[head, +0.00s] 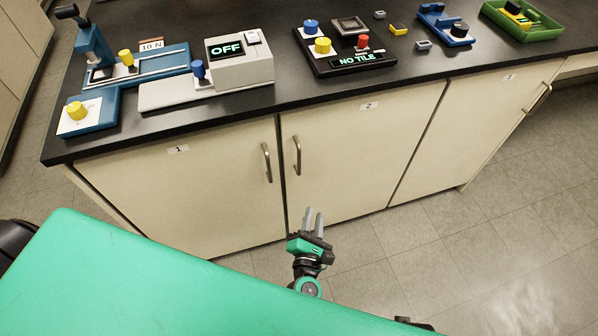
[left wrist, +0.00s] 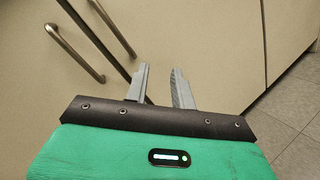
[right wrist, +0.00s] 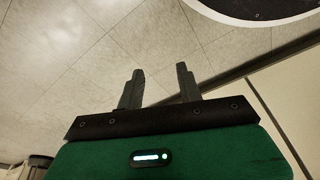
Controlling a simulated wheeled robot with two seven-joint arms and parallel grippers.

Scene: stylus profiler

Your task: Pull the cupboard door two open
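Cupboard door two (head: 355,150) is a cream panel under the black worktop, below the label "2". It appears closed. Its metal bar handle (head: 297,155) is near its left edge and also shows in the left wrist view (left wrist: 116,30). My left gripper (head: 314,210) is in front of the door's lower part, below the handle and apart from it. In the left wrist view its two grey fingers (left wrist: 160,70) are spread with nothing between them, and the handle is up and to the left of them. My right gripper (right wrist: 158,72) is open and empty over the floor.
Door one (head: 185,190) has its own handle (head: 267,162) close beside door two's handle. Door three (head: 470,130) is to the right. The worktop (head: 300,100) carries several devices. Tiled floor (head: 450,240) is free in front of doors two and three.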

